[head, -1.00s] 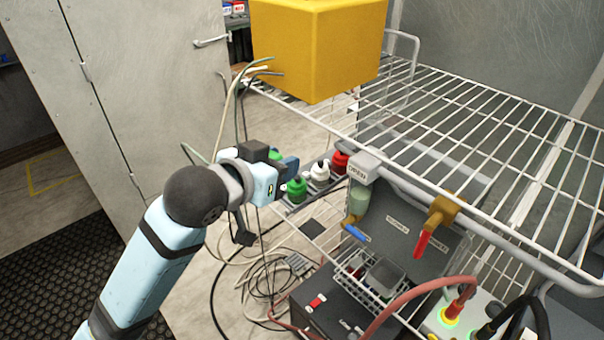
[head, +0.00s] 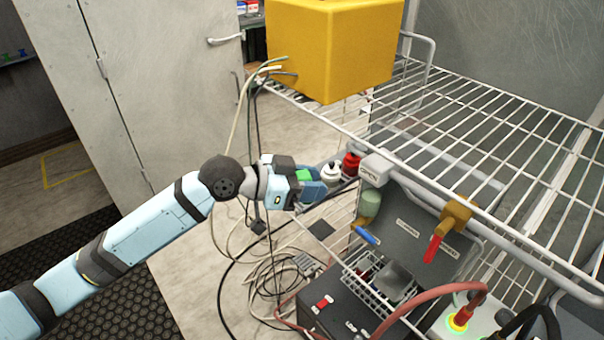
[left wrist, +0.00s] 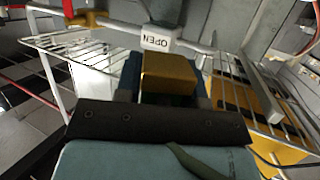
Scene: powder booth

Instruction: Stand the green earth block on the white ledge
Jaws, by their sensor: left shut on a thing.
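My left gripper (head: 311,186) is shut on the green earth block (head: 304,175), whose green top shows between the blue fingers in the head view. In the left wrist view the block (left wrist: 168,73) shows a brass-coloured face between the fingers, and its lower part is hidden. I cannot pick out the white ledge for certain in either view. My right gripper is not in view.
A wire shelf (head: 480,125) bears a yellow box (head: 330,50). Loose cables (head: 275,285) lie below.

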